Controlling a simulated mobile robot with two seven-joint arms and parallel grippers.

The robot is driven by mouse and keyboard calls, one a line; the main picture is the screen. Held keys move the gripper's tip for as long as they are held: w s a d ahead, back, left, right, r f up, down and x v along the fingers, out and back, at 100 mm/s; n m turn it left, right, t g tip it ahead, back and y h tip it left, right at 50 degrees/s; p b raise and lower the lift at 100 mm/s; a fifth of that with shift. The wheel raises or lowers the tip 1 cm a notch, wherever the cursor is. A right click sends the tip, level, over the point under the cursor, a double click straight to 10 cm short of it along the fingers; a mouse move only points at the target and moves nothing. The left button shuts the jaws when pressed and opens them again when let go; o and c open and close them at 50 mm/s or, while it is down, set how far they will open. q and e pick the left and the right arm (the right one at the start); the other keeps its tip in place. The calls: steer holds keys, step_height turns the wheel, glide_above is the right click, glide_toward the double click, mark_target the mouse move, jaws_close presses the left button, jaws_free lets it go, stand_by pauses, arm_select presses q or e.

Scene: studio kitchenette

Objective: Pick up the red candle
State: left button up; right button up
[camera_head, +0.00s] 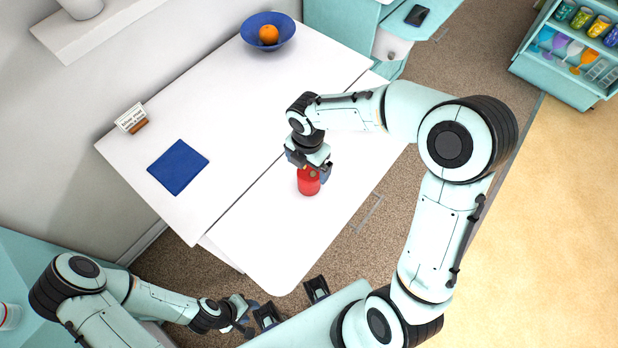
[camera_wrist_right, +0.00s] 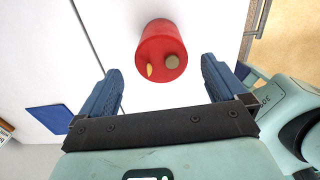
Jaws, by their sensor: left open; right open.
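The red candle (camera_head: 308,184) stands on the white table in the head view. In the right wrist view the candle (camera_wrist_right: 160,42) shows a yellow spot and a round tan spot on its end. My right gripper (camera_head: 309,166) is at the candle, partly overlapping it in the head view. In the right wrist view its blue fingers (camera_wrist_right: 160,88) are open, and the candle lies beyond and between the line of the tips, with nothing held. My left gripper (camera_head: 262,318) is open and empty at the lower left, below the table's front edge.
The white table (camera_head: 215,100) carries a blue bowl (camera_head: 284,28) with an orange (camera_head: 268,34), a blue square mat (camera_head: 178,167) and a small sign (camera_head: 131,118). Free tabletop surrounds the candle. A shelf with cups (camera_head: 580,45) stands at the far right.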

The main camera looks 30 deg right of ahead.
mark_target(309, 171)
step_height(309, 171, down, 5)
steer(key=shift+d+b, duration=0.15)
steer(key=shift+b, duration=0.15)
steer(key=c, duration=1.2)
steer(key=shift+r, duration=0.1)
